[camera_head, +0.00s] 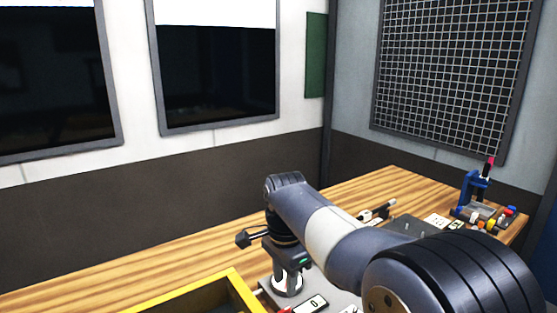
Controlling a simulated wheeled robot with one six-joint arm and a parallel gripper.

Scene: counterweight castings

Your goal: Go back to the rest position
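My arm reaches in from the lower right and bends down over the wooden workbench (100,280). My gripper (287,272) hangs from the wrist, pointing down, left of the picture's middle. A small grey, rounded metal piece (288,288) shows right under it. I cannot tell if the gripper touches or holds this piece. The fingers are too small and dark to tell open from shut. My arm hides part of the bench behind it.
A yellow-rimmed box (195,291) stands at the bottom, left of my gripper. A grey plate (405,226) lies behind my arm. A blue stand (473,190) with several small coloured parts is at the far right. The left bench is clear. A wire grid (452,70) hangs behind.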

